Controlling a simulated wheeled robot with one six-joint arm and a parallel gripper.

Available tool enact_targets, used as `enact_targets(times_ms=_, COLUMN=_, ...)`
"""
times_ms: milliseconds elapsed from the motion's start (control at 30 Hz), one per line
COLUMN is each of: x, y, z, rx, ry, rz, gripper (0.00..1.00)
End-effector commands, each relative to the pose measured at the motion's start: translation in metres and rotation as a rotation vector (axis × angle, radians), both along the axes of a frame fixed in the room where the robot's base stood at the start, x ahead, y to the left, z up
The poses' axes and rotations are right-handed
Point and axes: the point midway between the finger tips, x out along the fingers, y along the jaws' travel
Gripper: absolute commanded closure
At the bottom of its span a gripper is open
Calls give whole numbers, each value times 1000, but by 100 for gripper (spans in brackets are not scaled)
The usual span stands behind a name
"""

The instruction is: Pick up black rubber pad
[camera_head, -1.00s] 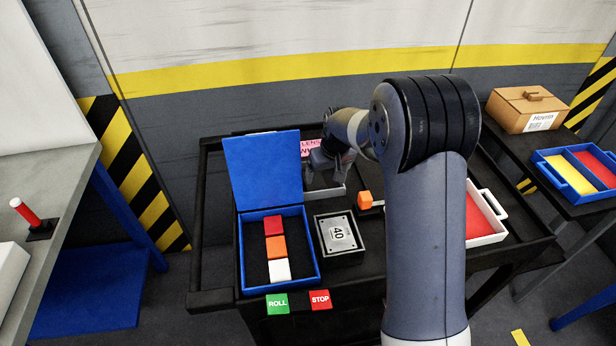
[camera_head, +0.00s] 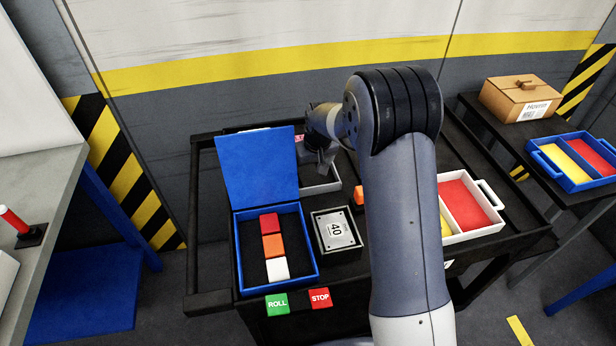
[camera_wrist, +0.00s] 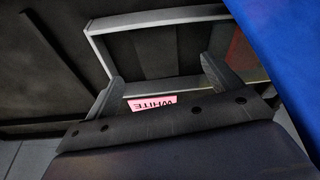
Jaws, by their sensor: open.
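My gripper (camera_head: 322,160) hangs over the back of the black cart, behind the grey metal box. In the wrist view my gripper (camera_wrist: 164,68) is open, its two fingers spread above a grey-rimmed tray (camera_wrist: 150,18) with a dark interior. The tray also shows in the head view (camera_head: 333,186), partly hidden by my arm. I cannot make out a separate black rubber pad; the dark area inside the tray blends with the black surfaces. A pink label (camera_wrist: 152,103) reading "WHITE" lies between the finger bases in the wrist view.
An open blue box (camera_head: 238,262) with red, orange and white blocks stands left, its lid (camera_head: 258,168) raised beside my gripper. A grey metal box (camera_head: 336,230) marked 40 is in front.

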Motion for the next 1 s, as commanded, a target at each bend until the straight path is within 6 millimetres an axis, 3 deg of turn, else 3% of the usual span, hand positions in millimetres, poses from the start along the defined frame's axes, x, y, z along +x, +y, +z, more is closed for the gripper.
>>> enact_targets(times_ms=600, x=20, y=4, z=-58, rx=-1, ry=2, rz=1, gripper=14)
enact_targets(times_ms=867, x=21, y=4, z=-60, rx=0, ry=0, rz=1, gripper=14)
enact_targets(times_ms=1000, x=21, y=4, z=-60, rx=0, ry=0, rz=0, gripper=23)
